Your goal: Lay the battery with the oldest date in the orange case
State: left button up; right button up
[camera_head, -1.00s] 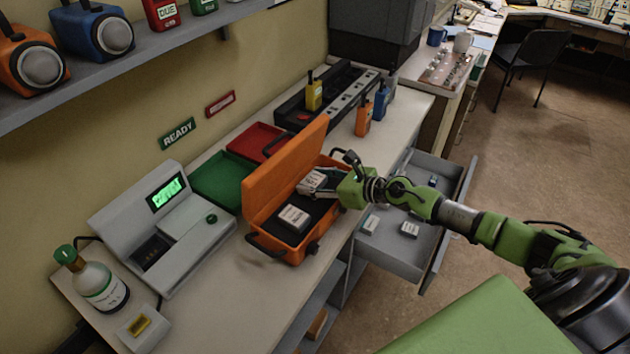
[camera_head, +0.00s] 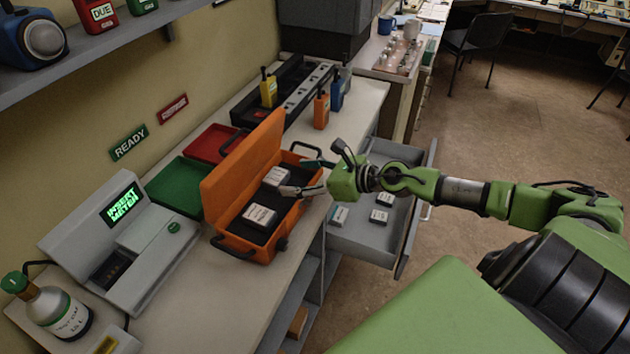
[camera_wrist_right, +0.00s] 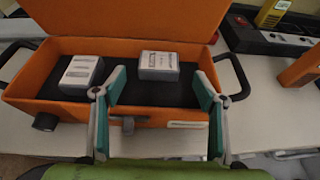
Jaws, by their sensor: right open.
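The orange case (camera_head: 267,247) stands open on the bench, its lid up. Two white batteries lie on its dark lining: a nearer battery (camera_head: 259,217) and a farther battery (camera_head: 277,177). The right wrist view shows them as a left battery (camera_wrist_right: 82,71) and a right battery (camera_wrist_right: 159,65); their dates are too small to read. My right gripper (camera_head: 300,178) is open over the case's front edge. In the wrist view its fingers (camera_wrist_right: 163,88) are spread, with the right battery beyond them and nothing held. More batteries (camera_head: 379,215) lie in the open drawer. My left gripper is not in view.
A grey tester (camera_head: 150,250) reading "INSERT METER" stands left of the case. Green (camera_head: 175,187) and red (camera_head: 214,145) trays lie behind the case. Radios (camera_head: 321,110) stand farther along the bench. The open grey drawer (camera_head: 372,240) juts out below my right arm.

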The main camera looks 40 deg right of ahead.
aim_at(313, 179)
jog(key=shift+b+v, duration=0.45)
jog(key=shift+v, duration=1.55)
jog(key=shift+s+d+r, duration=0.2)
jog(key=shift+s, duration=0.2)
